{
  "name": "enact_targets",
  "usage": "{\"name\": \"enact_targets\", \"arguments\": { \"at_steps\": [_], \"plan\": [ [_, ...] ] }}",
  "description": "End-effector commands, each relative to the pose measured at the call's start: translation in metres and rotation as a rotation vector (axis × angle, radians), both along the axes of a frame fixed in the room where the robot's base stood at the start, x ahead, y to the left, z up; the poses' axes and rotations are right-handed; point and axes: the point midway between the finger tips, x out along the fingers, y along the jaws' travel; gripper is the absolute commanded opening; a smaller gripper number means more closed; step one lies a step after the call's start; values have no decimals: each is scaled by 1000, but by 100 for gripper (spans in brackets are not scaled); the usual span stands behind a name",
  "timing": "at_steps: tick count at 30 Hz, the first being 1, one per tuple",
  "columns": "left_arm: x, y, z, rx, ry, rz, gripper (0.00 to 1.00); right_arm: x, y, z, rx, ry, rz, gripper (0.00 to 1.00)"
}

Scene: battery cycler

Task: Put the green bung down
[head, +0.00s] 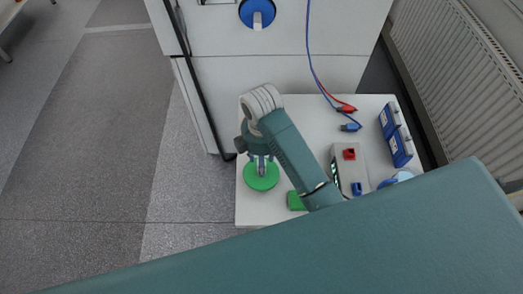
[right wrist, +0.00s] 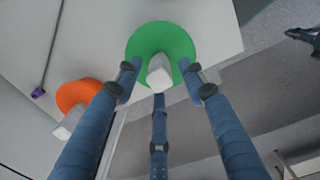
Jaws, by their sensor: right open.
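The green bung (head: 258,184) is a flat green disc with a pale knob, lying on the white table near its left front corner. In the right wrist view the green bung (right wrist: 147,32) has its white knob between my finger ends. My right gripper (head: 262,168) is over the bung with its fingers spread, open around the knob. In the right wrist view the gripper (right wrist: 160,80) shows three blue fingers; whether any touches the knob is unclear. My left gripper is not in view.
White cabinet (head: 280,75) stands behind the table, with a blue disc (head: 248,12) on it. An orange disc (right wrist: 75,93) shows at the wrist. On the table (head: 300,110) are red (head: 346,108) and blue (head: 350,127) clips, a green block (head: 296,201), a grey device (head: 350,170) and blue boxes (head: 396,138).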

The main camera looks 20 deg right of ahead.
Motion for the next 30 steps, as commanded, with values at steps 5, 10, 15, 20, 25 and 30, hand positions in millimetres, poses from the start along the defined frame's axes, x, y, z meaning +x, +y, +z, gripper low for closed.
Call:
{"name": "enact_targets", "arguments": {
  "at_steps": [5,10,15,20,25,30],
  "plan": [
    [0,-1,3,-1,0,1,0,4,-3,40,-7,-12,4,41],
    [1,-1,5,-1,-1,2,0,5,-2,58,-6,-15,5,41],
    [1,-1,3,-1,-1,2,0,1,-2,72,-6,-3,1,41],
    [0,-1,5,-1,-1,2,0,1,0,90,-1,-5,2,41],
    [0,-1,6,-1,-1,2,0,-1,0,95,-1,0,-1,41],
    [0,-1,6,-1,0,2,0,-1,1,95,0,1,-1,41]
  ]
}}
